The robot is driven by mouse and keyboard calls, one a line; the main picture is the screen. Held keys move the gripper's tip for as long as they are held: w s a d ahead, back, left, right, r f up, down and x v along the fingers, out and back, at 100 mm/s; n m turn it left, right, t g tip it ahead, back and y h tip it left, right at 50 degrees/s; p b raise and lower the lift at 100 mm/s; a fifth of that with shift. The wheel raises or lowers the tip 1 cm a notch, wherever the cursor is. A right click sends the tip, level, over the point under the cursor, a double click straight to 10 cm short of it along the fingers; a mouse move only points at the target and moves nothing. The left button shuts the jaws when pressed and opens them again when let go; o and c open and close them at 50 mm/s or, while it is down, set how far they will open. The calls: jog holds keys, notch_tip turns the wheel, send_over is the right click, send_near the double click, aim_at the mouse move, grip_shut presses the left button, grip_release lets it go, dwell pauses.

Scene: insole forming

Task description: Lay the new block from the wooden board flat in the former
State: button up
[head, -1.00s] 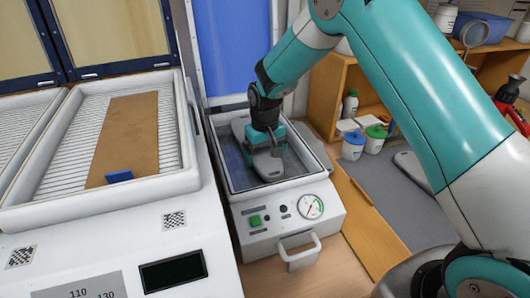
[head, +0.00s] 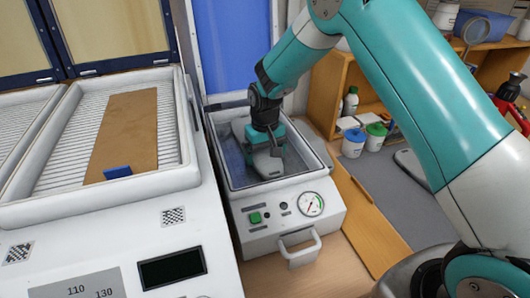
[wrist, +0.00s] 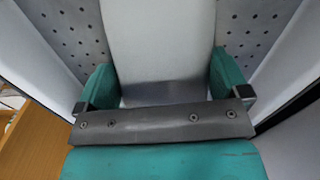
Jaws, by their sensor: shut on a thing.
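The former (head: 325,192) is a white box with a sunken, clear-walled well, a gauge and a green button. My gripper (head: 267,140) is down inside the well, shut on a grey block (head: 268,164). In the wrist view the pale block (wrist: 160,40) lies between the two teal fingers of the gripper (wrist: 162,85), over the perforated floor of the former (wrist: 250,35). It looks roughly level and close to that floor; I cannot tell whether it touches. The block's near end is hidden by a dark bar. A bare wooden board (head: 372,225) lies right of the former.
A heating unit on the left has a ribbed tray (head: 60,150) with a brown sheet (head: 125,130) and a blue clip (head: 118,172) on it. A wooden shelf (head: 330,90) with white pots stands behind on the right. The former's handle (head: 300,248) sticks out in front.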

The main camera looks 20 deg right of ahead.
jog(key=o, duration=0.8)
jog(key=shift+o, duration=0.2)
notch_tip(320, 180, up, 18)
jog(key=b, duration=0.3)
jog(key=shift+f+b, duration=0.25)
jog(key=shift+b, duration=0.15)
